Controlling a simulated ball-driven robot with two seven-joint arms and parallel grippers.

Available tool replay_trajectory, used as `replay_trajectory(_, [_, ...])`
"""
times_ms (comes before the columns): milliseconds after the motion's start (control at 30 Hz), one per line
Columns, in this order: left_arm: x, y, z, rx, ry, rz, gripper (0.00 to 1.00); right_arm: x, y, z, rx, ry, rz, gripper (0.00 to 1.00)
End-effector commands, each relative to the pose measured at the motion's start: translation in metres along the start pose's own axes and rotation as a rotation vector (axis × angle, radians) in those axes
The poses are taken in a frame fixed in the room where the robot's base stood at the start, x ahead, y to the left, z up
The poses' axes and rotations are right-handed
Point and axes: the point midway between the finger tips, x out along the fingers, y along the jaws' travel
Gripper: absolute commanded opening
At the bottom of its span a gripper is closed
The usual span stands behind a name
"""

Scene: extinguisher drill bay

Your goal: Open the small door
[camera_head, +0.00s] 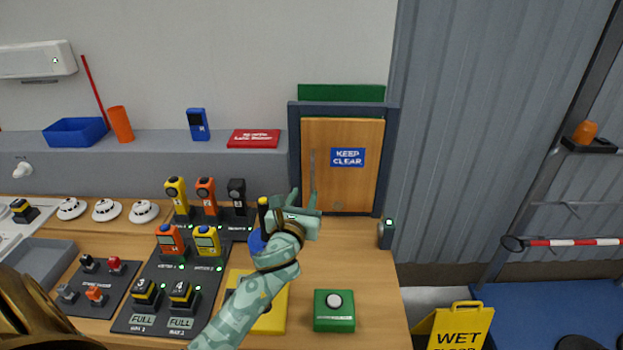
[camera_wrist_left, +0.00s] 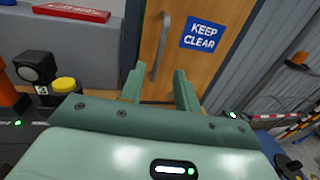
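The small wooden door (camera_head: 356,154) sits shut in a dark blue frame (camera_head: 393,160) at the back of the bench. It carries a blue KEEP CLEAR sign (camera_head: 347,157) and a grey upright handle (camera_head: 312,172) near its left edge. My left gripper (camera_head: 305,198) is in front of the door's lower left part, below the handle. In the left wrist view the two fingers (camera_wrist_left: 158,84) are apart with nothing between them, and the handle (camera_wrist_left: 161,47) stands ahead, not touched. My right gripper is out of view.
A green box with a white button (camera_head: 334,312) and a small dark device (camera_head: 387,234) are on the bench right of my arm. Several handheld units stand in racks (camera_head: 150,317) at left. A yellow wet-floor sign (camera_head: 456,326) stands beyond the bench's right edge.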

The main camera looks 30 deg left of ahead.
Motion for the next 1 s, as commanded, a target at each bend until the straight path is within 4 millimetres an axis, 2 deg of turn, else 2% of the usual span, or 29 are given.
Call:
replay_trajectory(100, [0.032,0.001,-0.001,0.0,-0.001,0.003,0.32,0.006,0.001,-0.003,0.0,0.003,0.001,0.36])
replay_trajectory(300, [0.068,0.0,-0.002,-0.001,0.0,0.001,0.32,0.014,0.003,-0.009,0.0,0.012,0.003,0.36])
replay_trajectory(500, [0.083,0.001,-0.001,-0.001,0.001,0.001,0.32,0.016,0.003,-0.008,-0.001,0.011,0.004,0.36])
replay_trajectory(767, [0.084,0.0,0.0,-0.001,0.0,0.001,0.32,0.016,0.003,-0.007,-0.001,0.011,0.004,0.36])
replay_trajectory(900, [0.084,0.0,0.0,-0.001,0.001,0.001,0.0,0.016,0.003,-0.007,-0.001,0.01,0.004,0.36])
replay_trajectory(1000, [0.084,0.0,0.0,-0.001,0.001,0.001,0.0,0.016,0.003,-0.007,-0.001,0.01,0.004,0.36])
